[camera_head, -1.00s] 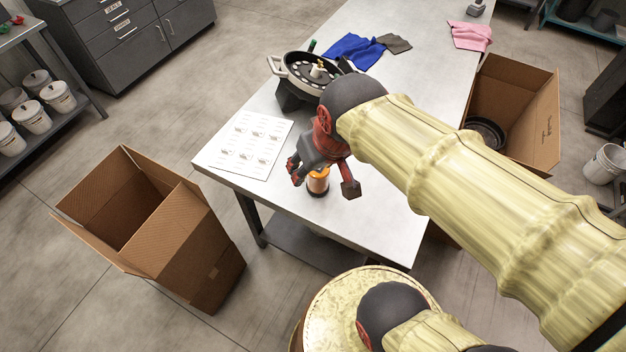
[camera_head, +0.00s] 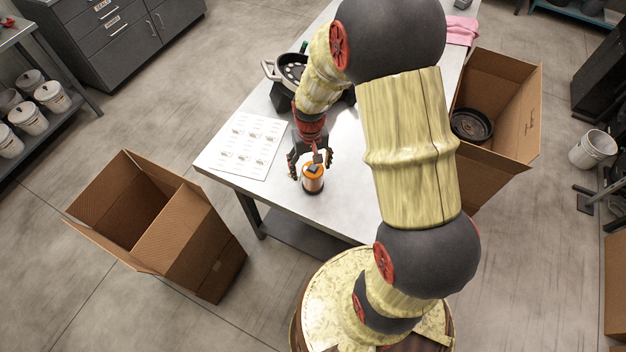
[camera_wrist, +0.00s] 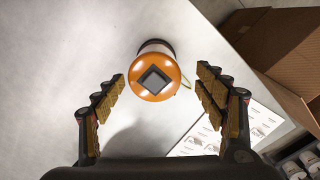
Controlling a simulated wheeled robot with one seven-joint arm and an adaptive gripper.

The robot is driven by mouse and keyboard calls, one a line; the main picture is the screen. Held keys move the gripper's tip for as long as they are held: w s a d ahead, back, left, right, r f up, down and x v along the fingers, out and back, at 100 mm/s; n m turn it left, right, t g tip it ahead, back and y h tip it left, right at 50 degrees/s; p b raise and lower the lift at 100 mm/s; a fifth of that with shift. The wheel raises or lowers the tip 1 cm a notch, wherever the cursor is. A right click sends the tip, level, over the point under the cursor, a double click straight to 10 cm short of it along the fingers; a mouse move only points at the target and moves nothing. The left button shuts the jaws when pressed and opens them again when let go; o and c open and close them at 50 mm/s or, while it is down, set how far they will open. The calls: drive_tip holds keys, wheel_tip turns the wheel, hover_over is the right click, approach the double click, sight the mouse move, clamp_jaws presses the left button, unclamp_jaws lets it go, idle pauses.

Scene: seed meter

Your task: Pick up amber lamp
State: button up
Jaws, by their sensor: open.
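The amber lamp (camera_head: 313,177) stands on the metal table (camera_head: 345,205) near its front edge. It is orange with a dark base and a dark square on top. In the wrist view the lamp (camera_wrist: 154,76) shows from above and lies ahead of my fingers, centred between them. My gripper (camera_head: 312,163) is beside the lamp on its far side, with its fingers spread. In the wrist view my gripper (camera_wrist: 160,88) is open and empty, apart from the lamp. I cannot tell whether a fingertip touches it in the head view.
A printed sheet (camera_head: 240,145) lies left of the lamp. A dark round device (camera_head: 290,70) stands behind, partly hidden by my arm. A cardboard box (camera_head: 205,245) stands on the floor at left; another box (camera_head: 520,110), holding a dark round pan (camera_head: 472,125), stands at right.

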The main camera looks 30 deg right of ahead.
drive_tip(key=f, duration=0.6)
drive_tip(key=shift+s+d+f, duration=0.15)
drive_tip(key=shift+d, duration=0.15)
drive_tip(key=shift+c, duration=1)
drive_tip(key=c, duration=1)
